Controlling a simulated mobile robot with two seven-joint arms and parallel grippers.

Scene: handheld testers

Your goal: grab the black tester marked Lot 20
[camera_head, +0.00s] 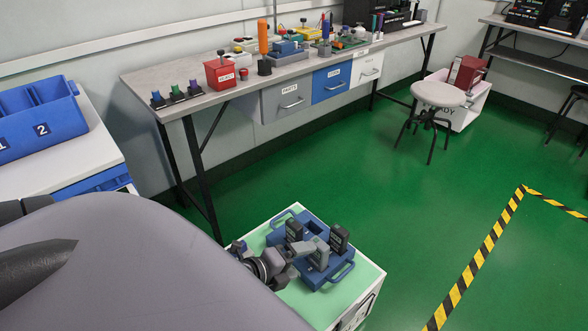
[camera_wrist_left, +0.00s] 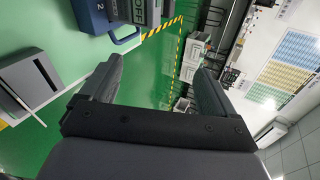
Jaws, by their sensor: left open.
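A blue tray (camera_head: 341,277) with handles stands on a green-topped stand and holds several testers. A black tester (camera_head: 338,238) stands at its right, a grey tester (camera_head: 320,256) at its front middle, and a dark tester (camera_head: 293,229) at its back left. I cannot read any lot marking. My left gripper (camera_head: 298,249) is at the tray's left side, close to the grey tester. In the left wrist view the left gripper (camera_wrist_left: 157,88) is open, with nothing between its fingers. Part of the tray (camera_wrist_left: 127,38) and lettered testers show beyond it at the top. My right gripper is not in view.
A grey workbench (camera_head: 215,95) along the wall carries tools and a red box (camera_head: 220,73). A blue bin (camera_head: 40,115) sits on a white cabinet at left. A stool (camera_head: 438,94) stands at the back right.

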